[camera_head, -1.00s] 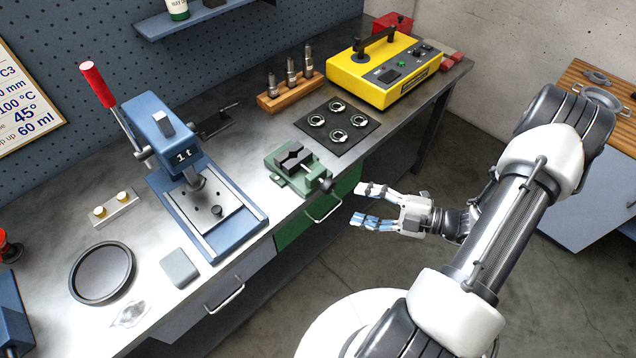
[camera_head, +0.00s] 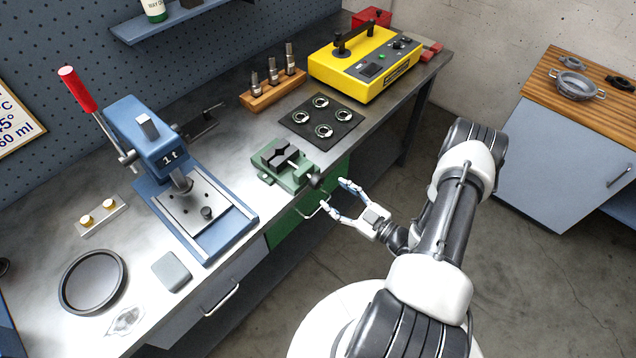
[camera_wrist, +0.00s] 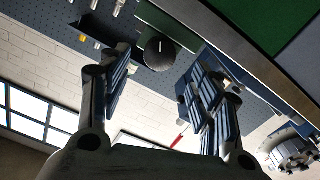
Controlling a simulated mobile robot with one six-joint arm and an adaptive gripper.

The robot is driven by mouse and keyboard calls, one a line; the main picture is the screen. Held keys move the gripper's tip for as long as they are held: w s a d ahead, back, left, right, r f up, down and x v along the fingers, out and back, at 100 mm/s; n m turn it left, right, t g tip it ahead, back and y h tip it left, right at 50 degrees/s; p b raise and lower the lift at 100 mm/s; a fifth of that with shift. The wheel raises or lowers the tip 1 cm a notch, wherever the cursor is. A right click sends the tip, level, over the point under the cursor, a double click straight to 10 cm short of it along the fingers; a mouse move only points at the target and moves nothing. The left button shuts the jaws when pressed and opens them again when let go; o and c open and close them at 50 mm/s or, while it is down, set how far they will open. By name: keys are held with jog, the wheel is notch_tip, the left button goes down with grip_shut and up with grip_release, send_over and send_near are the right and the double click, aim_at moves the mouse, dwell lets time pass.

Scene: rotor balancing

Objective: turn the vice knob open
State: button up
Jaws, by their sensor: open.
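The green vice (camera_head: 285,166) sits at the front edge of the steel bench, with dark jaws on top. Its dark round knob (camera_head: 316,181) sticks out over the edge toward my gripper. My gripper (camera_head: 335,194) is open and empty, just off the bench front near the knob. In the wrist view the knob (camera_wrist: 159,53) shows as a dark disc between and beyond the two spread fingers (camera_wrist: 160,88). The fingers do not appear to touch it. The exact gap to the knob is hard to tell.
The blue press (camera_head: 190,180) stands left of the vice. A black mat (camera_head: 322,122) with several rings and a yellow box (camera_head: 365,68) lie behind.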

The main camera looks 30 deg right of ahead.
aim_at(320, 184)
jog(key=x, duration=0.7)
jog(key=shift+w+a+b, duration=0.1)
jog(key=shift+w+b, duration=0.2)
jog(key=shift+w, duration=0.05)
jog(key=shift+c, duration=0.3)
jog(key=c, duration=1)
